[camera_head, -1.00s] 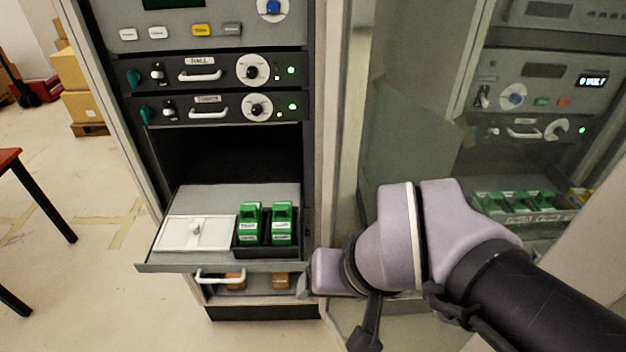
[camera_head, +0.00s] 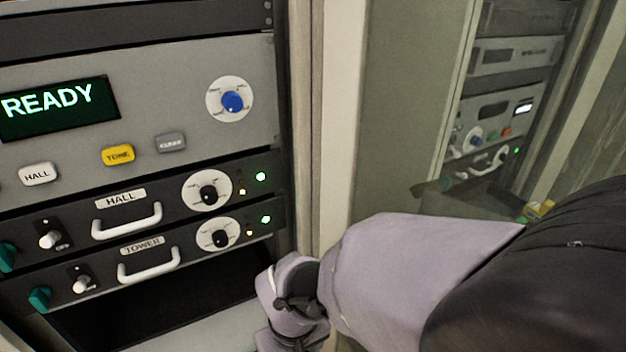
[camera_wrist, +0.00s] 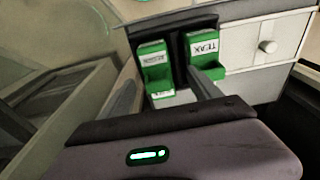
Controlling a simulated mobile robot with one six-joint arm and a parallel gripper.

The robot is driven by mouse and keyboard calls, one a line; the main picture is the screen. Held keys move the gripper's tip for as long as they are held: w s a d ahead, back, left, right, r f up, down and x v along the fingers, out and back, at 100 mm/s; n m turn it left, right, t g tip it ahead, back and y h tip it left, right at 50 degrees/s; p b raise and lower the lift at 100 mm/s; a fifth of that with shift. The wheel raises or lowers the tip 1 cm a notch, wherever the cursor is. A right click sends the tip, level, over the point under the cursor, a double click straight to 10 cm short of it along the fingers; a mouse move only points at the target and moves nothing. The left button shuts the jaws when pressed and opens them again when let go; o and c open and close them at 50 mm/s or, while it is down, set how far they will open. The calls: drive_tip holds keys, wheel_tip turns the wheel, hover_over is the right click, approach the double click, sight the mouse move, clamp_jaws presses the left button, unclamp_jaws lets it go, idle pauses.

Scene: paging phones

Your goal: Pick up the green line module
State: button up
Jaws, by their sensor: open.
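Two green modules with white labels stand side by side in a dark holder in the wrist view: a left green module (camera_wrist: 155,72) and a right green module (camera_wrist: 204,52). The right label seems to read TEAK; the left label is too small to read. My gripper (camera_wrist: 163,88) is open, with one finger left of the left module and the other at the gap between the two modules. The left module appears between the fingers; I cannot tell whether they touch it. The modules and gripper tips are outside the head view.
A white lidded compartment (camera_wrist: 240,45) with a round knob sits right of the modules. In the head view, the rack has a READY display (camera_head: 58,108) and HALL (camera_head: 130,215) and TOWER (camera_head: 150,255) panels with white handles. A glass-fronted cabinet (camera_head: 400,130) stands at right.

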drive_tip(key=f, duration=0.2)
drive_tip(key=w+f+b, duration=0.2)
drive_tip(key=f, duration=0.1)
drive_tip(key=shift+a+f, duration=0.25)
drive_tip(key=shift+f, duration=0.1)
drive_tip(key=shift+s+r, duration=0.1)
clamp_jaws()
